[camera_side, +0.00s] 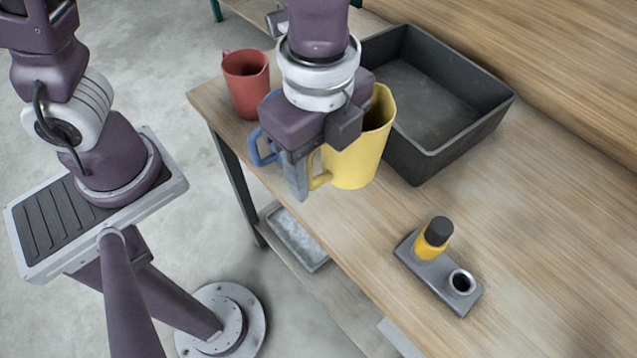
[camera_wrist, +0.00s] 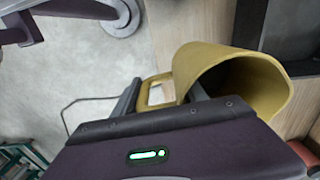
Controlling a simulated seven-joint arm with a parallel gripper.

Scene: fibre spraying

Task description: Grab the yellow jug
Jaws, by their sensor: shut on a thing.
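The yellow jug (camera_side: 362,154) is at the middle of the side view, upright or nearly so, its mouth up and its handle towards the left. My gripper (camera_side: 301,184) is at the jug's handle side and shut on it. In the wrist view the jug (camera_wrist: 222,72) shows its open mouth, and its handle lies between the two fingers of my gripper (camera_wrist: 164,92). The exact contact of the far finger is hard to see. I cannot tell whether the jug's base touches the table.
A red mug (camera_side: 246,84) stands at the table's back left. A blue mug's handle (camera_side: 263,147) shows behind my gripper. A dark grey crate (camera_side: 482,118) is right of the jug. A grey holder (camera_side: 437,283) with a yellow bottle (camera_side: 432,243) is at front right on the wooden table (camera_side: 545,225).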

